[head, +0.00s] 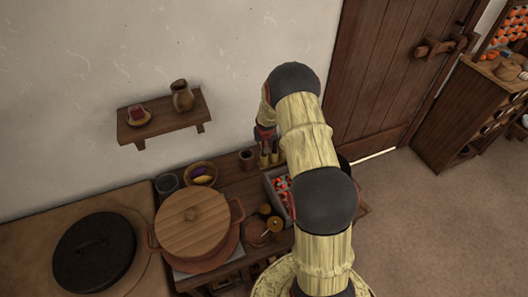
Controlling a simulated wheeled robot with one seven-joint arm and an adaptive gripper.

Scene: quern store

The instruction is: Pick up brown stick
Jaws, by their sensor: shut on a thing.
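My gripper (269,158) is small in the head view, low over the back of the dark wooden table (233,197), close to the wall. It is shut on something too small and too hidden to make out. I cannot pick out a brown stick with certainty. A grey crate (290,208) with red and white things in it lies just below my gripper in the picture, partly hidden by my arm. A brown cup (247,159) stands just left of my gripper.
A large lidded pot (193,222) stands left, near a bowl (201,173) with purple and yellow things and a grey cup (167,183). Small brass-coloured vessels (273,224) stand before the crate. A wall shelf (160,118) holds a jug (182,95). Open floor (430,210) lies right.

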